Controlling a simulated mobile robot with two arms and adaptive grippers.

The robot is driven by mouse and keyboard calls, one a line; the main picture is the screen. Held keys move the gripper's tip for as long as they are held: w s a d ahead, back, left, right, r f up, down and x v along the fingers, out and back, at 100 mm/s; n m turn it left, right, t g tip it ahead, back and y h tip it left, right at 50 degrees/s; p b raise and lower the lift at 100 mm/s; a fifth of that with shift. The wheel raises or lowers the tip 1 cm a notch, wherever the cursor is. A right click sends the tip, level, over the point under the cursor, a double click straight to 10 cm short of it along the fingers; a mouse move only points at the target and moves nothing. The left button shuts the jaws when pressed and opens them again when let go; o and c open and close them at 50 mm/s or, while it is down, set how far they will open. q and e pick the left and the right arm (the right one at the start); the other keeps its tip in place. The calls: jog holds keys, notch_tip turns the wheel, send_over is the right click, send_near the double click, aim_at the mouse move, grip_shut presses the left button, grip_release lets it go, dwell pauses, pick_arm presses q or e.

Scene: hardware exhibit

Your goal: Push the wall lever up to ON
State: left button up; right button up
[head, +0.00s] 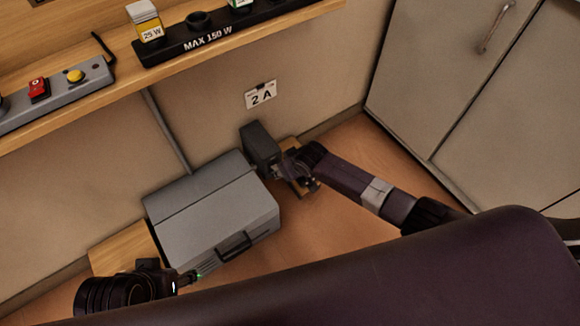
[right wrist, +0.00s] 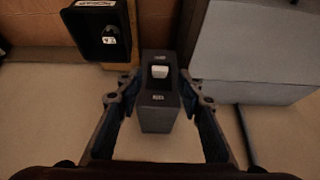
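The wall lever's dark housing (head: 260,148) is mounted low on the wall beside the grey box. In the right wrist view, the housing (right wrist: 158,115) has a white lever (right wrist: 159,72) on its face, with small labels at both ends of the slot, too small to read. My right gripper (right wrist: 158,84) is open, with one finger on each side of the housing; I cannot tell if they touch it. In the head view, my right gripper (head: 290,168) is just in front of the housing. My left gripper (head: 188,280) is near the grey box, its fingers unclear.
The grey box (head: 212,205) with a dark handle is close beside the lever. A black unit (right wrist: 103,30) with a small white tag is near my right gripper. A shelf (head: 75,115) runs above, with a button panel (head: 58,92). Grey cabinet doors (head: 440,80) stand at the right.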

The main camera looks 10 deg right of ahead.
jog(key=v, duration=0.6)
jog(key=shift+s+r, duration=0.25)
jog(key=shift+r, duration=0.05)
jog(key=shift+s, duration=0.1)
